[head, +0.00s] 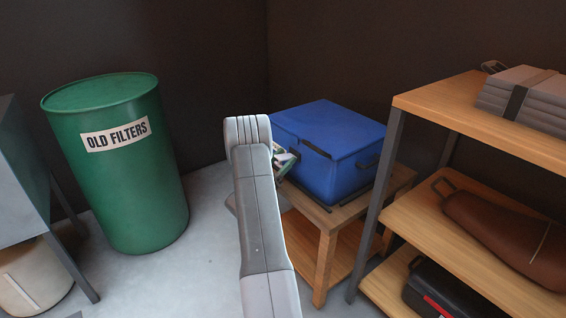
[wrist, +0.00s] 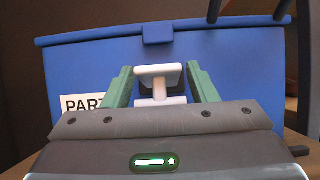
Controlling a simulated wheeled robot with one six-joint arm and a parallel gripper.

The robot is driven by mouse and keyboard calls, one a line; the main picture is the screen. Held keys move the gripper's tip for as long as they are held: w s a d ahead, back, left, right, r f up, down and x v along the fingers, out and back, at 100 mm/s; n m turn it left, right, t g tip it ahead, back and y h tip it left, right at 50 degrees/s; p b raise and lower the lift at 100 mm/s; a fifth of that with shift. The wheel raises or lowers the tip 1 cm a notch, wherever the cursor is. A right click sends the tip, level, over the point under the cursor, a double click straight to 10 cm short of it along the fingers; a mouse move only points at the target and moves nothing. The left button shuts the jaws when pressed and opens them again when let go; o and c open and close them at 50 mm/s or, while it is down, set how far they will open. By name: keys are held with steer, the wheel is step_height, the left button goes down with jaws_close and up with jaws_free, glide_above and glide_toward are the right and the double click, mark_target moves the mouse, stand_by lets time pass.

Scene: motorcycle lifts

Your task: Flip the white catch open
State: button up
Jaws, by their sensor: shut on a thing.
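The white catch (wrist: 158,76) is on the front of a blue box (wrist: 235,75), below a blue tab (wrist: 157,32) at the lid's edge in the wrist view. My gripper (wrist: 161,84) has its two green fingers on either side of the catch and is shut on it. In the head view the blue box (head: 335,155) has its lid down. My gripper (head: 284,162) is at the box's left side there, mostly behind my arm, and the catch cannot be made out. A white label reading "PART" (wrist: 82,103) is partly hidden by a finger.
The box stands on a small wooden table (head: 385,190). A wooden shelf unit (head: 450,108) with a brown bag (head: 500,235) is close on the right. A green drum (head: 125,190) marked "OLD FILTERS" stands at the left. Open floor (head: 205,240) lies between drum and table.

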stand_by(0.3)
steer(key=o, duration=0.9)
steer(key=shift+a+f, duration=0.1)
steer(key=shift+b+v, duration=2.65)
steer(key=shift+v, duration=4.2)
